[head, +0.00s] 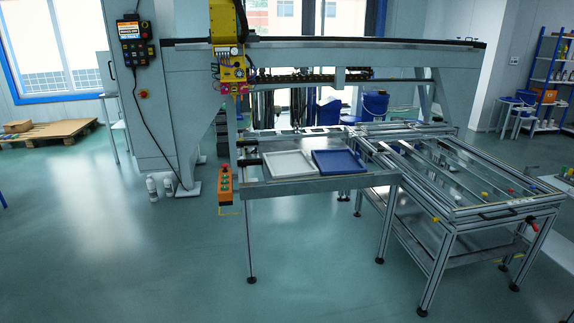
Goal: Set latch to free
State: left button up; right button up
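The panel fixture (462,214) is an aluminium-framed table with long rails across its top, at the right of the head view. A red-tipped knob or lever (533,224) sticks out at its front right corner. A small yellow part (435,219) shows at its front left corner. A black handle (495,214) runs along the front edge. Small yellow, red and blue parts sit on the top rails. I cannot tell which of these is the latch, or its setting. Neither of my grippers is in view.
A side table beside the fixture bears a white tray (268,176) and a blue tray (313,173). A gantry (290,57) with a yellow head (232,70) stands behind. The floor in front is clear.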

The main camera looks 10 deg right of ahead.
aim_at(536, 228)
jog(key=z, duration=1.9)
jog(key=i+u, duration=0.15)
jog(key=i, duration=0.35)
jog(key=i+u, duration=0.2)
jog(key=i, duration=0.3)
jog(key=i+l+u, duration=0.15)
jog(key=i, duration=0.35)
jog(key=i+l+u, duration=0.15)
jog(key=i, duration=0.35)
jog(key=i+l+u, duration=0.15)
jog(key=i, duration=0.35)
jog(key=i+l+u, duration=0.2)
jog(key=i, duration=0.25)
jog(key=l, duration=0.1)
